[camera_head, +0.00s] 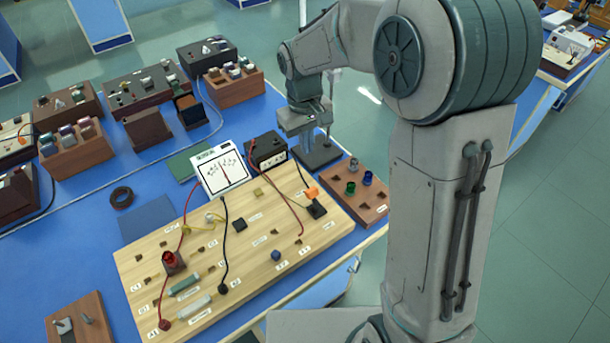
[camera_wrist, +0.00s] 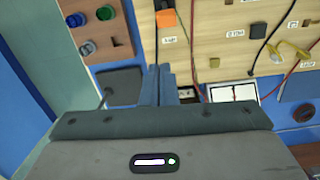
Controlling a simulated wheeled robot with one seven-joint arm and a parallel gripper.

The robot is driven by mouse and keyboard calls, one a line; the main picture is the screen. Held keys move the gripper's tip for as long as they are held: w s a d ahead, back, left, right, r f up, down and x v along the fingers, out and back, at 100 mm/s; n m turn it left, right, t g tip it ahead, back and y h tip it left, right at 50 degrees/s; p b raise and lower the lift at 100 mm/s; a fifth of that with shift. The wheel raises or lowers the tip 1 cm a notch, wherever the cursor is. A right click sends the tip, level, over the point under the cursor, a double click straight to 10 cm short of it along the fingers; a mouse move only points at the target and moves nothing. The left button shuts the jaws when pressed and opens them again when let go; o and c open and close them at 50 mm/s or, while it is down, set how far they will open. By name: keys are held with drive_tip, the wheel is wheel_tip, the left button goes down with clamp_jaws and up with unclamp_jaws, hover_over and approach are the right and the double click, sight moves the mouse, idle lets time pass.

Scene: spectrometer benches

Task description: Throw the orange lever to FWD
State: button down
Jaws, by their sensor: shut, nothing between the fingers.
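The orange lever (camera_head: 312,193) stands at the right end of a light wooden board (camera_head: 205,250), beside a black block (camera_head: 317,209). In the wrist view the lever (camera_wrist: 166,18) is near the top, with a small white label below it whose text is too small to read. My gripper (camera_head: 308,139) is shut and empty, pointing down above the far right edge of the board, apart from the lever. In the wrist view its closed fingers (camera_wrist: 159,84) lie below the lever in the picture.
A dark stand base with a thin rod (camera_head: 319,158) is right beside my gripper. A brown block with coloured knobs (camera_head: 372,208) sits right of the board. A white meter (camera_head: 219,171) and a black box (camera_head: 266,152) stand behind it. Red and black wires cross the board.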

sight(314, 199)
drive_tip(key=shift+n+g, duration=0.3)
drive_tip(key=shift+n, duration=0.1)
drive_tip(key=w+a+f, duration=0.2)
drive_tip(key=a+f, duration=0.1)
drive_tip(key=shift+f, duration=0.3)
drive_tip(key=f, duration=0.3)
drive_tip(key=f+p, duration=0.1)
drive_tip(key=f, duration=0.5)
drive_tip(key=shift+s+d+f, duration=0.2)
drive_tip(key=shift+s+d, duration=0.05)
drive_tip(key=shift+s, duration=0.15)
drive_tip(key=shift+s+d+p, duration=0.2)
drive_tip(key=shift+p, duration=0.35)
drive_tip(key=shift+s+d+r+p, duration=0.3)
drive_tip(key=shift+s+d, duration=0.1)
drive_tip(key=shift+s, duration=0.25)
drive_tip(key=shift+s+d+r+p, duration=0.15)
drive_tip(key=shift+s+d+r, duration=0.1)
drive_tip(key=shift+s+d, duration=0.25)
drive_tip(key=shift+s, duration=0.1)
drive_tip(key=shift+b, duration=0.35)
